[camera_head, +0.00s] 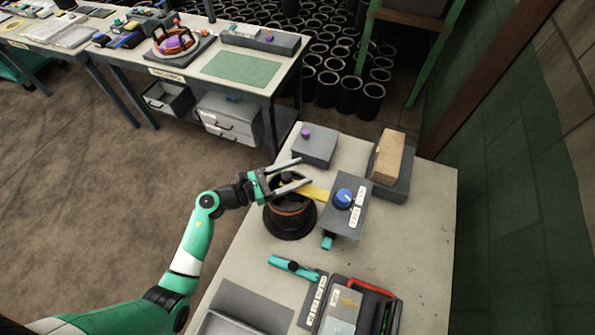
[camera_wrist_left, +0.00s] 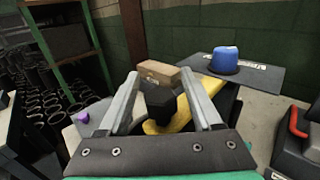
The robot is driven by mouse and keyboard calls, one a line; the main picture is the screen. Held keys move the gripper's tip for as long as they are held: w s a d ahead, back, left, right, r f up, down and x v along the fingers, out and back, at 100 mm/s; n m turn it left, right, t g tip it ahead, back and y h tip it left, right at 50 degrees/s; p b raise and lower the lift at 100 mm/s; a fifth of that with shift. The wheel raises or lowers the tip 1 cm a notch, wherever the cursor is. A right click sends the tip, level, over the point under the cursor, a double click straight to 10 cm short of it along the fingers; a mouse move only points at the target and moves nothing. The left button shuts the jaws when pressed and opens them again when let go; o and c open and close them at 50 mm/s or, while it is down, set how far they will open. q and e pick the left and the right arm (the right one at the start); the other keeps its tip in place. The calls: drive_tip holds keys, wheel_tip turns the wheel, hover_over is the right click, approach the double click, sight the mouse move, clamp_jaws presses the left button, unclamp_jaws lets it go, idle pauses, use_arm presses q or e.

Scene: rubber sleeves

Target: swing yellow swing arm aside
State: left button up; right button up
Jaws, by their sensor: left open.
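The yellow swing arm (camera_head: 318,194) reaches from the grey control box over the dark round pot (camera_head: 290,218). In the left wrist view the yellow swing arm (camera_wrist_left: 211,86) runs to a black knob (camera_wrist_left: 160,101) near its end. My left gripper (camera_head: 304,171) is open, its fingers above the pot at the arm's end. In the wrist view my left gripper (camera_wrist_left: 158,76) has one finger on each side of the knob, with no clear contact. The fingers hide part of the arm and pot. My right gripper is not in view.
The grey box with a blue knob (camera_head: 343,198) stands right of the pot. A tan block (camera_head: 388,157) on a dark base and a grey box with a purple knob (camera_head: 315,146) stand behind. A teal tool (camera_head: 293,268) lies in front. The bench's right side is clear.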

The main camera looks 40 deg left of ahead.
use_arm(q)
drive_tip(key=shift+w+d, duration=0.1)
drive_tip(key=shift+w, duration=0.05)
clamp_jaws()
idle(1.4)
